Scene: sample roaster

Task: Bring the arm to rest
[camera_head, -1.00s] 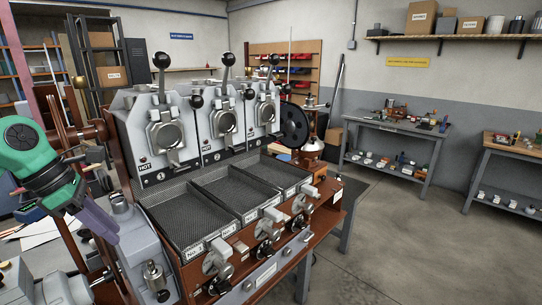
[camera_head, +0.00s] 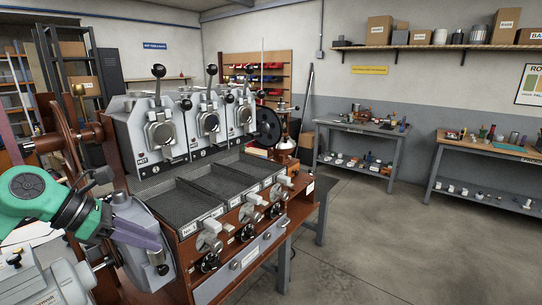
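My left arm (camera_head: 40,196), green with a dark wrist, comes in from the left edge. Its gripper (camera_head: 140,236) has purple fingers that point right and slightly down, in front of the left end of the sample roaster (camera_head: 150,165). The fingers overlap in this view, so I cannot tell whether they are open or shut, and I see nothing clearly held. Whether they touch the grey housing (camera_head: 132,212) behind them is unclear. My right gripper is out of view.
The roaster has three round-fronted drums above mesh trays (camera_head: 182,207), with handles jutting from its front. A grey motor casing (camera_head: 55,282) is at the lower left. A workbench (camera_head: 375,130) and another bench (camera_head: 490,150) stand at the back right. The floor (camera_head: 370,240) between is clear.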

